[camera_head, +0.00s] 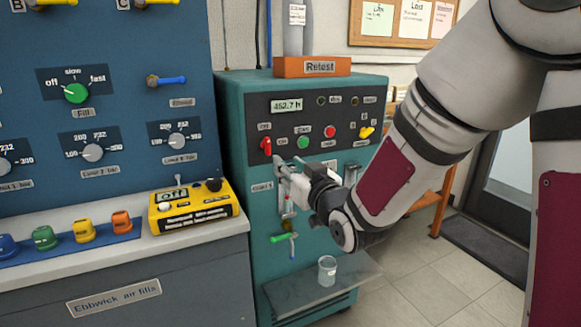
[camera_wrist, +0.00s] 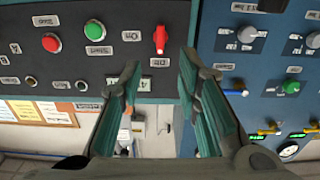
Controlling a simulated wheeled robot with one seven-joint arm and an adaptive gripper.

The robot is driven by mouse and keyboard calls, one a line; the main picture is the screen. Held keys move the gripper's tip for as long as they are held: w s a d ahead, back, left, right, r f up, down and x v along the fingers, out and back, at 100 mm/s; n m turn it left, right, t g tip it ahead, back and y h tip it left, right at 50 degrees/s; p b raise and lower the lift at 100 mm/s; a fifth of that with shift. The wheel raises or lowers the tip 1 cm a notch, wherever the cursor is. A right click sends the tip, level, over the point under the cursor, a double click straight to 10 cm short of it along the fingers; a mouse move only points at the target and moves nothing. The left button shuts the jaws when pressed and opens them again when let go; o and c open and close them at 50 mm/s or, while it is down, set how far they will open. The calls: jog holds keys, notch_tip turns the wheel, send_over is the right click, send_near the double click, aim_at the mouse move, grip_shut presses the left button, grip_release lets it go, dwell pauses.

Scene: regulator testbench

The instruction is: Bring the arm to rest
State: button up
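My gripper (camera_head: 283,172) reaches in from the right to the front of the teal cabinet (camera_head: 238,110), just below its black control panel. In the wrist view, which is upside down, my gripper (camera_wrist: 158,68) has its two fingers apart with nothing held between them. A red rotary switch (camera_wrist: 160,38) shows just past the gap between the fingertips. The same red switch (camera_head: 266,146) is slightly up and left of my gripper in the head view. I cannot tell whether a finger touches the cabinet. My forearm hides part of the cabinet's right side.
A glass beaker (camera_head: 327,268) stands on the low shelf (camera_head: 300,292) beneath my gripper. A green-handled valve (camera_head: 286,238) sticks out above it. A yellow box (camera_head: 192,207) reading Off rests on the counter at left. Open floor (camera_head: 425,275) lies to the right.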

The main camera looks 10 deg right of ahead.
jog(key=s+d+f+m+g+h, duration=0.1)
jog(key=s+d+f+g+h, duration=0.35)
jog(key=s, duration=1.05)
jog(key=s+d+r+m+g+y, duration=0.1)
jog(key=s+g, duration=0.6)
jog(key=s, duration=0.7)
jog(key=s+d+f+m+g+h, duration=0.15)
jog(key=s+g, duration=0.35)
jog(key=s, duration=1)
notch_tip(320, 180, up, 27)
jog(key=d+t+p, duration=0.1)
jog(key=t+p, duration=0.2)
jog(key=p, duration=2.2)
jog(key=shift+s, duration=0.2)
jog(key=shift+d+f, duration=0.1)
